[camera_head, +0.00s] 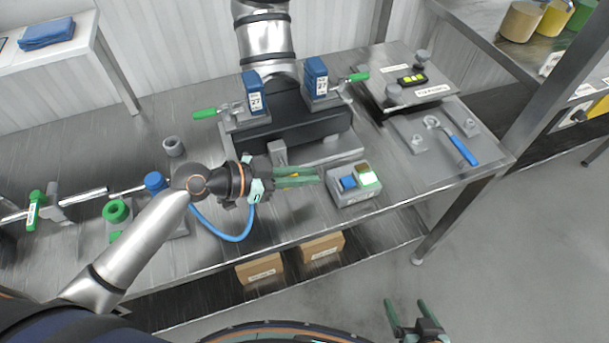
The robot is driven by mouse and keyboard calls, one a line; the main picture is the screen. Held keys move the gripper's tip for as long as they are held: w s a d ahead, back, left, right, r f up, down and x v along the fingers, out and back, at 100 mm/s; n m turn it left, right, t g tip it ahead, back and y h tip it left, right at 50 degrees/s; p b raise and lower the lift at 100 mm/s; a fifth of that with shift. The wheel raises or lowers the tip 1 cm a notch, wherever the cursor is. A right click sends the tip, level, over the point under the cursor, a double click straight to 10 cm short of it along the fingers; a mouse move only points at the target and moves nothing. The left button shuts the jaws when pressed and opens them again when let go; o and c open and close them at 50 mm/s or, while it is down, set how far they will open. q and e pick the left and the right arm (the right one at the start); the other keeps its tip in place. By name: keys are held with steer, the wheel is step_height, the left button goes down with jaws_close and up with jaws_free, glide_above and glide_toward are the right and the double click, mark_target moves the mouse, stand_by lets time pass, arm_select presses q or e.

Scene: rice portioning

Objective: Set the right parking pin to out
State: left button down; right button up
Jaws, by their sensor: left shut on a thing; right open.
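The right parking pin seems to be the green-handled pin (358,77) beside the right blue block, at the right end of the dark machine. Its handle points to the right; how far it is drawn I cannot tell. A similar green-handled pin (205,113) is at the left end. My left gripper (318,176) is in front of the machine, well below and left of the right pin. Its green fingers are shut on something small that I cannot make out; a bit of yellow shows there. My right gripper (406,302) is open and empty at the bottom edge, beyond the bench front.
A grey button box (355,195) with blue and lit buttons stands just right of my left gripper. Two blue blocks marked 27 (316,75) stand on the machine (310,125). A tray with a blue-handled tool (460,148) lies right. Cardboard boxes (322,246) sit below.

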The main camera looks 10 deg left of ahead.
arm_select(q)
steer(key=shift+s+d+f+g, duration=0.15)
steer(key=shift+s+d+g, duration=0.1)
steer(key=shift+g, duration=0.05)
steer(key=c, duration=1.3)
jaws_free()
steer(key=shift+c, duration=0.2)
steer(key=shift+o, duration=1.4)
steer(key=shift+s, duration=0.1)
steer(key=shift+o, duration=0.6)
steer(key=shift+a, duration=0.1)
steer(key=b+v, duration=0.2)
steer(key=v, duration=1)
steer(key=shift+s+b, duration=0.15)
steer(key=shift+b, duration=0.2)
steer(key=shift+a, duration=0.1)
